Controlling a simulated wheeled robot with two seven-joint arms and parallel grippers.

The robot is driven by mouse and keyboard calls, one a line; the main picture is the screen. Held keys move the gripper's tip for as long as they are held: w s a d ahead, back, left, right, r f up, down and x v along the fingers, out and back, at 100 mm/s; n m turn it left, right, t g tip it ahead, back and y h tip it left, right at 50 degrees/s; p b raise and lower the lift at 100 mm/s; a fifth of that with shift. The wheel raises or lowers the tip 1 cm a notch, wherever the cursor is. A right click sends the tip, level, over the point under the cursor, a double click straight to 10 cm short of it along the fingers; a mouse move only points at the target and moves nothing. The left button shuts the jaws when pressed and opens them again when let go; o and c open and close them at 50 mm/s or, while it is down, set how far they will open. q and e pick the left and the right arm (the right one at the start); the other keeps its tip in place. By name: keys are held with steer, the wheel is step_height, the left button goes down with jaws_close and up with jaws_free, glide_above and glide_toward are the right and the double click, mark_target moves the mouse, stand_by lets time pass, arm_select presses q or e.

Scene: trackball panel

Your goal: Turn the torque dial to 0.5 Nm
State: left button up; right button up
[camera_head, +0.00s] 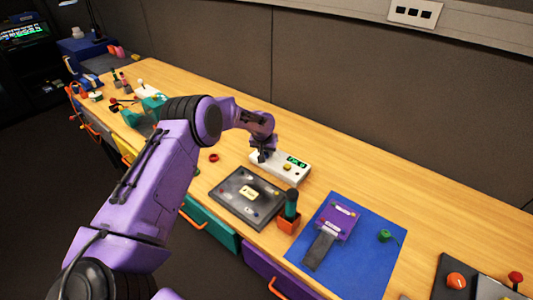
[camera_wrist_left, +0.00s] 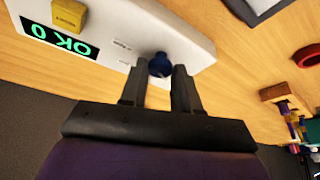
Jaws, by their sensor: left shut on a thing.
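A white control box (camera_head: 275,171) stands on the wooden bench, and it also shows in the left wrist view (camera_wrist_left: 140,25). It has a dark display (camera_wrist_left: 58,36) with green characters, upside down there, and a yellow block-shaped button (camera_wrist_left: 69,14). A round dark blue dial (camera_wrist_left: 161,64) sits near the box's other end. My left gripper (camera_head: 262,155) is at that end. In the left wrist view its fingers (camera_wrist_left: 161,72) are shut on the dial, one on each side. The gripper hides the dial in the head view. My right gripper is out of view.
A dark grey panel (camera_head: 230,197) lies in front of the box. An orange holder (camera_head: 289,222) with a green-handled tool and a blue mat (camera_head: 375,255) with a purple device (camera_head: 338,220) lie to the right. A red ring (camera_head: 213,157) lies left.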

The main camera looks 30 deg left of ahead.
arm_select(q)
steer(key=shift+a+f+m+h+b, duration=0.15)
steer(key=shift+m+h+b, duration=0.7)
steer(key=shift+m, duration=0.85)
steer(key=shift+s, duration=0.1)
steer(key=o, duration=1)
steer(key=shift+o, duration=0.3)
steer(key=shift+w+f, duration=0.1)
steer(key=shift+w, duration=0.15)
steer(key=b+v, duration=0.2)
steer(key=v, duration=0.8)
steer(key=shift+s+d+r, duration=0.2)
steer(key=shift+d, duration=0.05)
